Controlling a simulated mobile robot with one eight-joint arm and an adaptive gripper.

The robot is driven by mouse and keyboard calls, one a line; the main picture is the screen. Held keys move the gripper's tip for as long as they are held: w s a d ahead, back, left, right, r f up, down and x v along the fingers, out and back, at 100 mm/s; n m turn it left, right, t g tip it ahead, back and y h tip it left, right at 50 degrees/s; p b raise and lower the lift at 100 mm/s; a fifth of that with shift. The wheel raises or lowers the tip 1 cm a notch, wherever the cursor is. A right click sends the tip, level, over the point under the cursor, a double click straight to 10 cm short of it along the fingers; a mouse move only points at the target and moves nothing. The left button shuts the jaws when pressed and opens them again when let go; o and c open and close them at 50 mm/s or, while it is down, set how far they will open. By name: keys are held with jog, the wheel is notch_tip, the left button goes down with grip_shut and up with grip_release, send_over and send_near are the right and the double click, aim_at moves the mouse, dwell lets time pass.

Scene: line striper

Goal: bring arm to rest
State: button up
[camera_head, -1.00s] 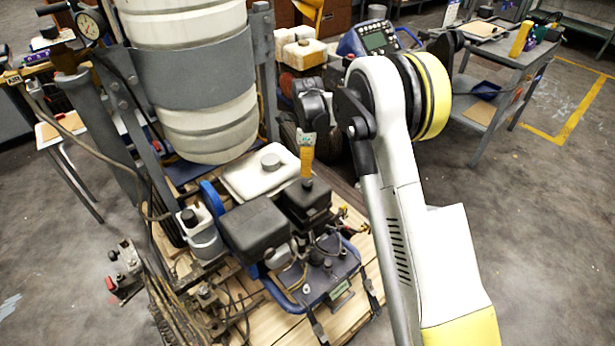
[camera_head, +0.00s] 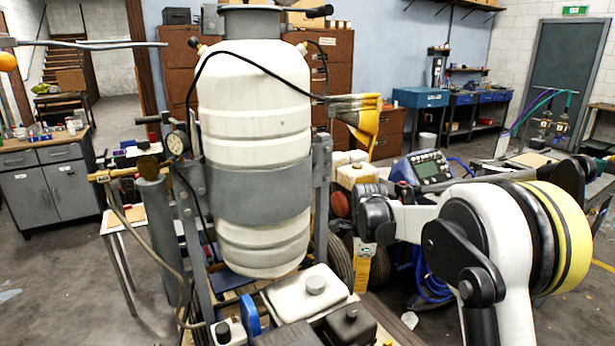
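My arm, white with black joints and a yellow band, reaches in from the lower right. It bends at a large round joint, and its forearm points left to a dark end section (camera_head: 376,215) in front of the machine's right side. A small pale piece hangs below that end, with something yellow under it. I cannot make out gripper fingers there, nor whether anything is held. The line striper has a large white tank (camera_head: 254,135) with a grey band, to the left of my arm's end. A gap shows between the tank and the dark end.
A blue-framed control display (camera_head: 430,168) is just behind my forearm. A grey cabinet (camera_head: 48,185) stands at left, and a blue workbench (camera_head: 420,98) at the back.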

jog(key=s+d+r+n+t, duration=0.25)
jog(key=s+r+n, duration=0.65)
jog(key=s+r, duration=0.5)
jog(key=s+f+n+t, duration=0.1)
jog(key=s+n+t, duration=0.1)
jog(key=s+n, duration=0.3)
jog(key=s+f+n+t, duration=0.1)
jog(key=s+n, duration=0.4)
jog(key=s, duration=0.8)
jog(key=shift+s+f+t, duration=0.25)
jog(key=shift+s+t, duration=0.1)
jog(key=shift+t, duration=0.1)
jog(key=shift+d, duration=0.1)
